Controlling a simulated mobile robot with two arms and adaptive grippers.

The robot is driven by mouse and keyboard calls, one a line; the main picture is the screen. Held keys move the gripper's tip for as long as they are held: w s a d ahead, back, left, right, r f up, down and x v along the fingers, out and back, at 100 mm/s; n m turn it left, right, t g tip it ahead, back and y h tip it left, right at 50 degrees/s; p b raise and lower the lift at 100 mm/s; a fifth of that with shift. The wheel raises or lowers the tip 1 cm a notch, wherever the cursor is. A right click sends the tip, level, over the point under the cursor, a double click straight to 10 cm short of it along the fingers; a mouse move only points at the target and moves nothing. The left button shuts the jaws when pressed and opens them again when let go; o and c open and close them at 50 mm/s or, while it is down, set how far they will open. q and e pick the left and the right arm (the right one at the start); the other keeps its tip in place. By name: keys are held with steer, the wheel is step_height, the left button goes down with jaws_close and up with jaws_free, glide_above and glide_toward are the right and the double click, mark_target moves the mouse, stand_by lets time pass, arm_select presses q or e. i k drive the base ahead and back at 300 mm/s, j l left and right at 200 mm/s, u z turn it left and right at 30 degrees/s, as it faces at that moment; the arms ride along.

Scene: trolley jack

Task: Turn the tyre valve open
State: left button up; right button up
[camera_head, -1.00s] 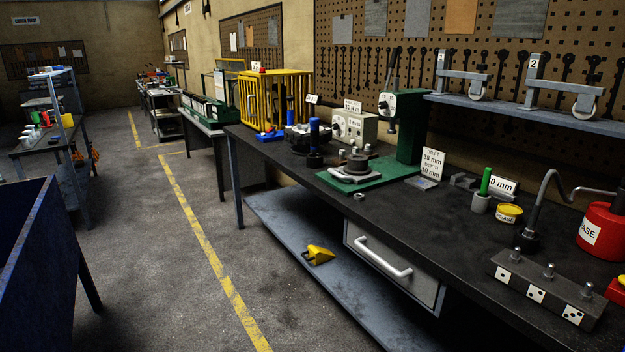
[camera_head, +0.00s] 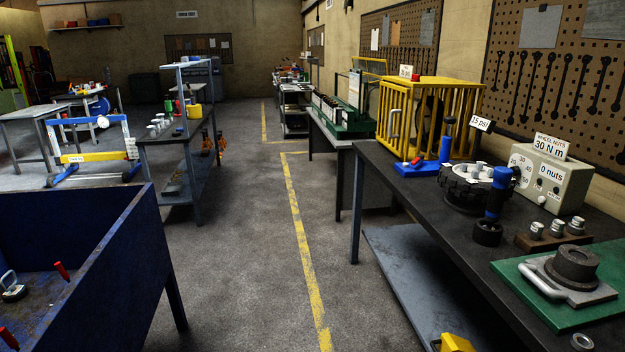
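A yellow barred cage (camera_head: 450,100) stands at the back of the dark workbench (camera_head: 432,225) on the right, with a dark round shape, perhaps a tyre, behind its bars. In front of it is a blue block (camera_head: 418,169) with a small red part (camera_head: 416,161) on top and a blue upright cylinder (camera_head: 445,149). A "15 psi" sign (camera_head: 480,124) is beside them. I cannot tell for certain which part is the tyre valve. Neither of my grippers is in view.
A chunky black wheel (camera_head: 465,195), a blue-handled tool (camera_head: 494,195) and a "30 N m" box (camera_head: 550,178) stand nearer on the bench. A blue bin (camera_head: 120,255) is at left. The floor (camera_head: 245,230) between bin and bench is clear, with a yellow line.

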mark_target(419, 159)
steer(key=i+z, duration=0.4)
steer(key=i+j+z, duration=0.55)
steer(key=i+z, duration=0.2)
